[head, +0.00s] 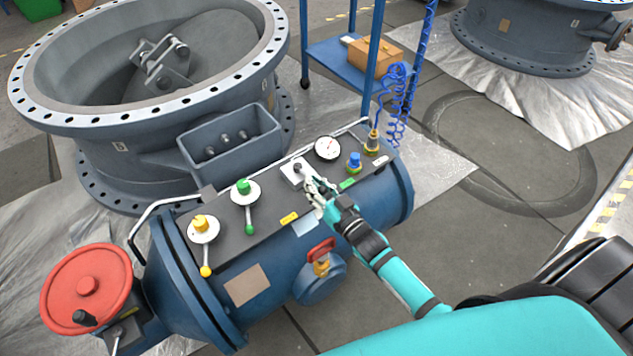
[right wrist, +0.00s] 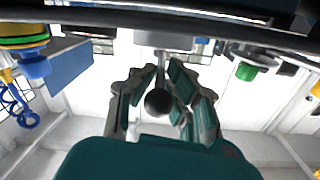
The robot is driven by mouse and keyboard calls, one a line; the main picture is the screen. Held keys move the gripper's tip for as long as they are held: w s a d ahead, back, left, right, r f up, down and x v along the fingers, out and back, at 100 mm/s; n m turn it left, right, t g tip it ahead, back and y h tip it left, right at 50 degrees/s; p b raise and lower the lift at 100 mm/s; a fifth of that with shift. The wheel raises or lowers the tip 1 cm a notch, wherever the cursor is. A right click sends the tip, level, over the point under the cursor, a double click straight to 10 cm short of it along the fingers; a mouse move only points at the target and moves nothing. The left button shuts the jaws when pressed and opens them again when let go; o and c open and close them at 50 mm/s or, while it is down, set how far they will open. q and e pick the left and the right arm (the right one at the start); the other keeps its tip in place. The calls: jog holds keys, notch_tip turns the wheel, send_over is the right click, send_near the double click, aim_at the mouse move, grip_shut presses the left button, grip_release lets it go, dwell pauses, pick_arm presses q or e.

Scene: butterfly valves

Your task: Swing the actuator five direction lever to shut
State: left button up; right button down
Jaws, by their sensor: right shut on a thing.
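The actuator is a blue cylinder (head: 262,262) with a dark top panel. On the panel, the direction lever rises from a pale square plate (head: 294,172). Its black ball knob (right wrist: 158,103) shows in the right wrist view at the end of a short stem (right wrist: 160,72). My right gripper (head: 314,192) is at this lever, its fingers shut around the knob and stem. The fingers hide most of the lever in the head view. Both fingers also show in the right wrist view (right wrist: 160,95). My left gripper is not in view.
Left of the lever stand a green-capped valve handle (head: 243,188) and a yellow-capped one (head: 201,226). A gauge (head: 328,148) and blue knob (head: 354,161) are right of it. A red handwheel (head: 86,288) is at far left. A large grey butterfly valve (head: 120,125) stands behind.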

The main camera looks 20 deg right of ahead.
jog(key=c, duration=1.4)
grip_release()
jog(key=s+d, duration=0.2)
jog(key=s, duration=0.9)
jog(key=shift+s, duration=0.4)
